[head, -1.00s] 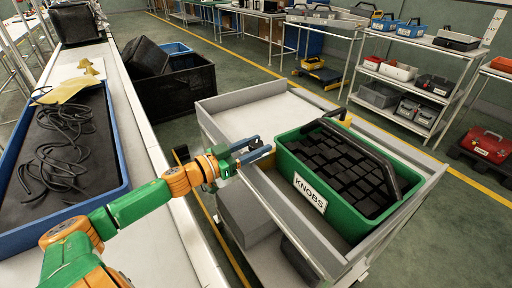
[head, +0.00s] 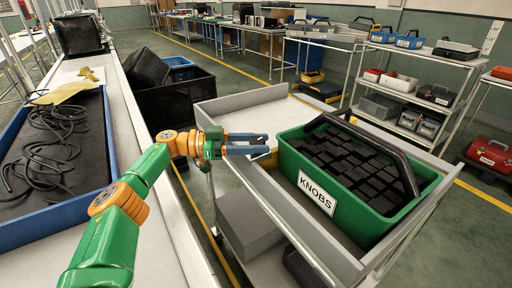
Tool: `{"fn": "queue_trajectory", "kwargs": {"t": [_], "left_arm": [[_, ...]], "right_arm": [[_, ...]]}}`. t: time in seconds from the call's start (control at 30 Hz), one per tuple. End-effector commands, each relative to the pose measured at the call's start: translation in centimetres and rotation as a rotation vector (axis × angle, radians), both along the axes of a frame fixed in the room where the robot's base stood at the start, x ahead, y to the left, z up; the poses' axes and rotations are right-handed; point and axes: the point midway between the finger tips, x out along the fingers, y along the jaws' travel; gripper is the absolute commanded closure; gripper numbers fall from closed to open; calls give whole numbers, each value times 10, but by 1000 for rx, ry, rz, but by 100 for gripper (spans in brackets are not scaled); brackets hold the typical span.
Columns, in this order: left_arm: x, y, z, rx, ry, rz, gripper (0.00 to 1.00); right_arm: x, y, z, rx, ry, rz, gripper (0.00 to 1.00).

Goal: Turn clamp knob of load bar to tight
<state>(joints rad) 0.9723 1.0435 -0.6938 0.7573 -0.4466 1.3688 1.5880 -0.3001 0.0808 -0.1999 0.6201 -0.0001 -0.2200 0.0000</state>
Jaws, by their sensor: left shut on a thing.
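My left gripper (head: 267,144) reaches in from the left, its blue-grey fingers pointing right over the near left side wall of the grey cart (head: 262,184). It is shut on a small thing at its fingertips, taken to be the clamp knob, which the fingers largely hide. The load bar cannot be made out clearly there. A green tub (head: 352,219) labelled KNOBS stands in the cart just right of the fingertips. It is full of black blocks, and a black handle (head: 380,147) arches over it. My right gripper is not in view.
A conveyor edge (head: 150,110) runs along the left, with a blue tray (head: 112,140) of black cables. A black crate (head: 178,97) stands beyond. Shelves (head: 425,98) with boxes and a red toolbox (head: 488,153) are at right. The cart's back left bed (head: 245,115) is empty.

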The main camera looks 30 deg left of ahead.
Motion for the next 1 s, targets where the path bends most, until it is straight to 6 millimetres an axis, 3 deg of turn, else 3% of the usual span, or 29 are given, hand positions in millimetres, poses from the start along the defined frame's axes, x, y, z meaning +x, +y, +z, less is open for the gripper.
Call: {"fn": "queue_trajectory", "kwargs": {"t": [0.47,0.5,0.53,0.83,1.0], "left_arm": [[-1,-2,-4,6,8,-19,100],[-1,-2,-4,5,8,-19,44],[-1,-2,-4,6,8,-19,39],[-1,0,-2,3,3,-14,39],[-14,20,-4,3,3,-11,39]], "right_arm": [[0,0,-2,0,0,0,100],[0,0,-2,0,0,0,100],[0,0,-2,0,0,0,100],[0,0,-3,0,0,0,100],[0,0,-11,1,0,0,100]]}}
